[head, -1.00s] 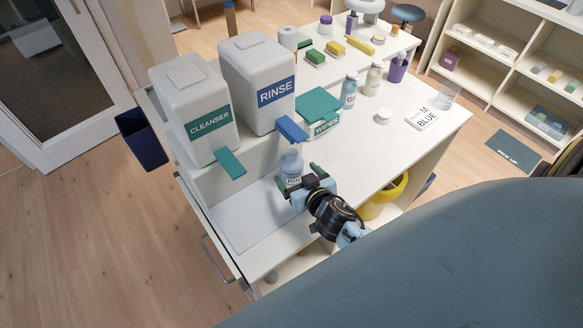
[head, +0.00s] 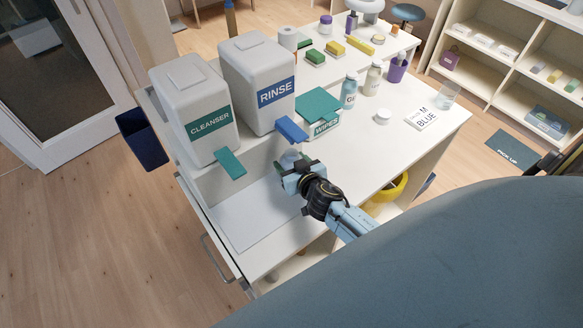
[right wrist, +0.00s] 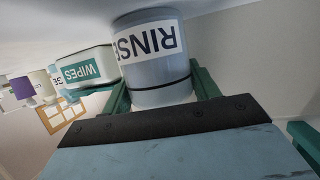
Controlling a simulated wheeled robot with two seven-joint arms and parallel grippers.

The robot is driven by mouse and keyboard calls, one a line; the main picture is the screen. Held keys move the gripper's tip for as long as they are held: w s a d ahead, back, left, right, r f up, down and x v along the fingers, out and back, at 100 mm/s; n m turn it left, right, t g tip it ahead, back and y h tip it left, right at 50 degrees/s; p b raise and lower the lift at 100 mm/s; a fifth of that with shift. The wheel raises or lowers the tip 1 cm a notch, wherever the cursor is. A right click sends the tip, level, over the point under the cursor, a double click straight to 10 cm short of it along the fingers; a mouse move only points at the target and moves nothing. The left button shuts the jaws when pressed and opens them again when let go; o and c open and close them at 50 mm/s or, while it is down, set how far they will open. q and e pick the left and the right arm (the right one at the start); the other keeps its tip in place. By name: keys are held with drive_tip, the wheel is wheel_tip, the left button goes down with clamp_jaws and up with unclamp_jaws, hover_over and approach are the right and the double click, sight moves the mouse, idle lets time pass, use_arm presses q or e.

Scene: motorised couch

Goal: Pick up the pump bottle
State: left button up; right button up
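The pump bottle appears to be the translucent grey-blue bottle labelled RINSE. Its top (head: 289,158) shows in the head view below the blue spout of the rinse dispenser; my right gripper hides its lower part. In the right wrist view the bottle (right wrist: 160,70) stands between the two green fingers, with a white label and a dark band. I see no pump head there. My right gripper (head: 298,171) is around the bottle, and its fingers (right wrist: 162,92) lie close along both sides. Whether they press on it I cannot tell. My left gripper is not in view.
The cleanser dispenser (head: 195,105) and rinse dispenser (head: 258,80) stand behind on a raised step. The wipes box (head: 322,125) is close right of the bottle. Two more bottles (head: 349,92) (head: 373,79) stand farther right.

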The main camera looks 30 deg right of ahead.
drive_tip(key=c, duration=0.6)
drive_tip(key=shift+c, duration=0.2)
drive_tip(key=shift+r, duration=0.15)
